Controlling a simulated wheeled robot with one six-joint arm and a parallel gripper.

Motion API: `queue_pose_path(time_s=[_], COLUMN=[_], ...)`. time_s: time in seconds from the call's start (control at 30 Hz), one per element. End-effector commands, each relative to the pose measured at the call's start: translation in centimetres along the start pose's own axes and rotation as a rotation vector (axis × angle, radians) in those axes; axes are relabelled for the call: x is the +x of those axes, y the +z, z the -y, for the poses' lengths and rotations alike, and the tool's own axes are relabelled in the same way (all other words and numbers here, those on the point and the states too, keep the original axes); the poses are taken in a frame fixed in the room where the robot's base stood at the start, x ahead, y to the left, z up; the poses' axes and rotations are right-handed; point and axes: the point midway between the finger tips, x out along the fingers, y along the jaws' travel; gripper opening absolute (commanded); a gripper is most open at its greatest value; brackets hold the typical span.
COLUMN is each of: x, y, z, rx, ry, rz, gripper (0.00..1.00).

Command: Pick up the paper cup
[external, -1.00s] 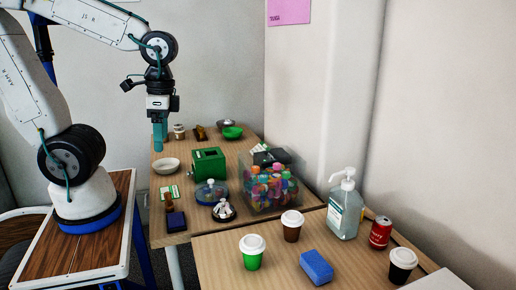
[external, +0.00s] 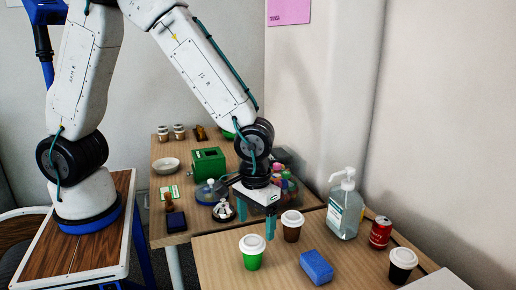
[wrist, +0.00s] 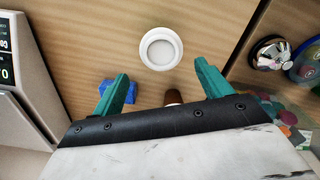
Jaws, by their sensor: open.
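Three paper cups with white lids stand upright on the near table: a green one (external: 251,261), a brown one (external: 291,235) and a black one (external: 401,273). My gripper (external: 256,222) points down above the table, fingers apart and empty, near the green and brown cups. In the wrist view, a round white lid (wrist: 161,49), apparently the green cup's, lies just beyond my open fingertips (wrist: 161,72). A brown cup's side (wrist: 173,97) shows between the fingers, mostly hidden by the gripper body.
A blue sponge (external: 316,267) lies right of the green cup. A sanitizer bottle (external: 345,208) and red can (external: 380,233) stand further right. A clear bin of colourful items (external: 290,190) and a bell (external: 223,211) are close behind my gripper. A green box (external: 208,165) stands further back.

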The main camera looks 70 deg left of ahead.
Motion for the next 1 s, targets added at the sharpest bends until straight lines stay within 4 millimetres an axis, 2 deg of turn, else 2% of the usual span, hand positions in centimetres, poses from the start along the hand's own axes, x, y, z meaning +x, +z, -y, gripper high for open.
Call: queue_pose_path(time_s=[0.5, 0.63, 0.83, 0.87, 0.9, 1.0], x=[6.6, 7.3, 7.4, 7.4, 7.3, 7.3], y=[0.6, 0.6, 0.6, 0.6, 0.6, 0.6], z=[0.4, 0.3, 0.3, 0.3, 0.3, 0.3], rx=[-0.001, -0.001, -0.001, -0.001, -0.001, -0.001], ry=[-0.004, -0.002, -0.001, -0.001, -0.001, -0.002], rz=[0.003, 0.002, 0.002, 0.002, 0.002, 0.002], gripper=[0.77, 0.77, 0.77, 0.72, 0.61, 0.38])
